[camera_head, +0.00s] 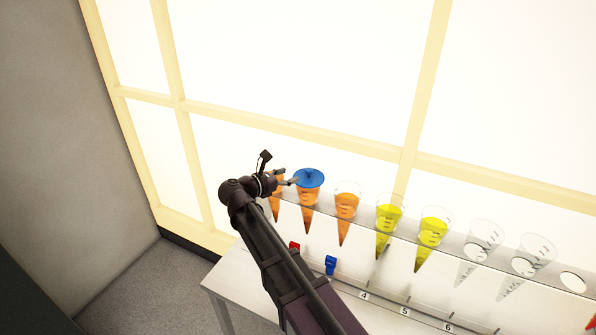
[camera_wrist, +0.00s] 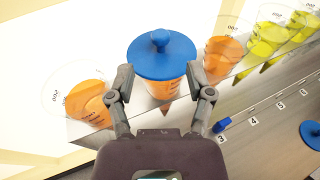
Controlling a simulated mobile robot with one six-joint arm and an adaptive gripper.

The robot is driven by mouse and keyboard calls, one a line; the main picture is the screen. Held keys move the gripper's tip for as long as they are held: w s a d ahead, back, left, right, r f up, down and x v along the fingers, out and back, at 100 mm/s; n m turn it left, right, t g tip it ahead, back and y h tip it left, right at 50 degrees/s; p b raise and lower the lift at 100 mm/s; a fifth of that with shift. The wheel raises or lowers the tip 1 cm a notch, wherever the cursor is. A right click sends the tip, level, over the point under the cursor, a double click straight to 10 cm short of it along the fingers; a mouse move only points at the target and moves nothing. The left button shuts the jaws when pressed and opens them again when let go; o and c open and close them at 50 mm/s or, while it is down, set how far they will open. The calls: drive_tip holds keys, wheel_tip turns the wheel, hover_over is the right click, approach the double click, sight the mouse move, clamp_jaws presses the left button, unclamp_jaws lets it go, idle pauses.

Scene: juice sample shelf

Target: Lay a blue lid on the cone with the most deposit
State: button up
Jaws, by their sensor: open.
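A blue lid (camera_head: 309,177) with a knob lies on the rim of an orange-filled cone (camera_head: 307,216), the second from the left in the rack. The lid also shows in the wrist view (camera_wrist: 162,57), looking flat and covering the cone's mouth. My gripper (camera_wrist: 166,88) is open, with one finger on each side of the lidded cone in that picture and nothing clamped. In the head view my gripper (camera_head: 288,179) is just left of the lid. A second blue lid (camera_wrist: 311,134) lies on the table at right. Deposit levels are too small to compare.
A clear rack (camera_head: 455,237) holds a row of cones: orange (camera_head: 346,206), yellow (camera_head: 388,220) and empty ones (camera_head: 483,243). The leftmost orange cone (camera_wrist: 88,103) is close to my left finger. A blue clip (camera_head: 330,265) and red clip (camera_head: 294,246) are below. Lit window panels stand behind.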

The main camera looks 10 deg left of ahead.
drive_tip(key=shift+v, duration=1.5)
